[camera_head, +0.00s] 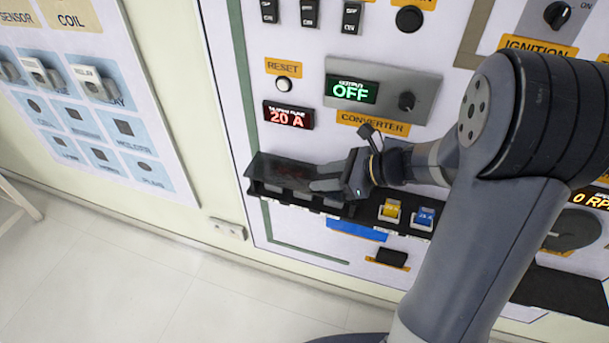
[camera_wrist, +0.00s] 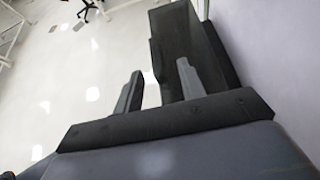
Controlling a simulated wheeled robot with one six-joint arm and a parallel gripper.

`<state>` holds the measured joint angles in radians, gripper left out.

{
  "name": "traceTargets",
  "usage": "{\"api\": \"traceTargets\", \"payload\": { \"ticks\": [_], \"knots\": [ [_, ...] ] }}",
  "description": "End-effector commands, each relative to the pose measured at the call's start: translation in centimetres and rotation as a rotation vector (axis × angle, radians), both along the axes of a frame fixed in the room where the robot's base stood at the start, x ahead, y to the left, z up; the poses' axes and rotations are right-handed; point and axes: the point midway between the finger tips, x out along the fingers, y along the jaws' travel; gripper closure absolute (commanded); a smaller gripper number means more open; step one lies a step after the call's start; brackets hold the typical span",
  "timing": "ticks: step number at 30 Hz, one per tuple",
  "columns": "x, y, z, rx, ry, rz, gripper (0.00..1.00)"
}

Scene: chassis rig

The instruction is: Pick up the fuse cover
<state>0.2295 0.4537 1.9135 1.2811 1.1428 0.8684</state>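The fuse cover (camera_head: 275,168) is a dark, see-through panel along the top of the black fuse box on the wall panel in the head view. My gripper (camera_head: 325,186) is at its right end, with its fingers pointing left. In the wrist view the dark cover (camera_wrist: 192,38) stretches away ahead of my gripper (camera_wrist: 160,67). The two grey fingers are apart, and a dark narrow edge shows between and beyond them. I cannot tell whether either finger touches the cover. The head view hides the far side of the gripper.
A yellow fuse (camera_head: 390,210) and a blue fuse (camera_head: 425,217) sit to the right of my gripper. The converter box (camera_head: 383,90) and red 20 A display (camera_head: 288,115) are above. The floor at lower left is clear.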

Motion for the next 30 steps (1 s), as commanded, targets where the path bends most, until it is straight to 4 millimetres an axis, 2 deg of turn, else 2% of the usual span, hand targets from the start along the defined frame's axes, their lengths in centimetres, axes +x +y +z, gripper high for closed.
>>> {"api": "traceTargets", "payload": {
  "ticks": [10, 20, 30],
  "knots": [
    [0.9, 4.0, -1.8, 0.000, 0.002, 0.004, 0.62],
    [1.1, 4.5, -2.2, -0.002, 0.001, 0.000, 0.62],
    [1.1, 4.5, -2.2, -0.001, 0.000, 0.000, 0.89]
  ]
}}
